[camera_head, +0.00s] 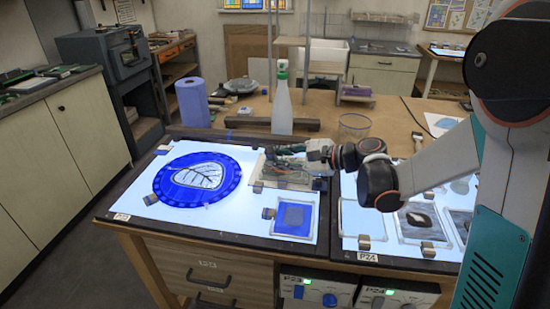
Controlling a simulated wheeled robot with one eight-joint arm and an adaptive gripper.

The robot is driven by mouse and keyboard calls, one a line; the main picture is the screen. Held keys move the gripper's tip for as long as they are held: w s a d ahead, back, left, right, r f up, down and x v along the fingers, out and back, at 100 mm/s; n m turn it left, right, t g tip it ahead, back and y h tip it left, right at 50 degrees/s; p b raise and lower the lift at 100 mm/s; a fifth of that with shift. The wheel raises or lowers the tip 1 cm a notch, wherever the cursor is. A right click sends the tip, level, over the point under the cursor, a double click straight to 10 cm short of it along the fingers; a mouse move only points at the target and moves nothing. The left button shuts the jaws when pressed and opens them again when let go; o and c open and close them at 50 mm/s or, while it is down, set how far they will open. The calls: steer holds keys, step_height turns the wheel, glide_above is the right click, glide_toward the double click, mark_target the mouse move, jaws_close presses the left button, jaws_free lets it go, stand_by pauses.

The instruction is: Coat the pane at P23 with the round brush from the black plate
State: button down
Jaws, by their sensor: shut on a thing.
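The left light table (150,212) holds a large round blue pane (172,168) with a leaf drawing and a small blue square pane (296,217) held by clips. A greyish pane (285,183) lies at its back right, partly hidden under my gripper (275,156). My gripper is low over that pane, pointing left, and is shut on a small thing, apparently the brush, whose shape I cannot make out. I cannot tell whether it touches the pane. A P23 control panel (312,290) sits below this table's right part. I cannot make out the black plate.
A white spray bottle (282,105), a dark bar (271,124), a blue paper roll (193,102) and a clear glass jar (354,128) stand behind the light tables. The right light table (352,217) carries several panes under my arm.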

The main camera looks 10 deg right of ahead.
steer(key=shift+d, duration=0.2)
steer(key=shift+s+d, duration=1.45)
steer(key=shift+d, duration=2.8)
steer(key=w, duration=0.1)
steer(key=w+d, duration=0.1)
steer(key=w, duration=0.1)
steer(key=w+r, duration=0.1)
steer(key=shift+w+d+r, duration=0.1)
steer(key=shift+w+d, duration=0.05)
steer(key=shift+w, duration=0.25)
steer(key=shift+f+b, duration=0.4)
steer(key=shift+b, duration=0.05)
steer(key=shift+f, duration=0.2)
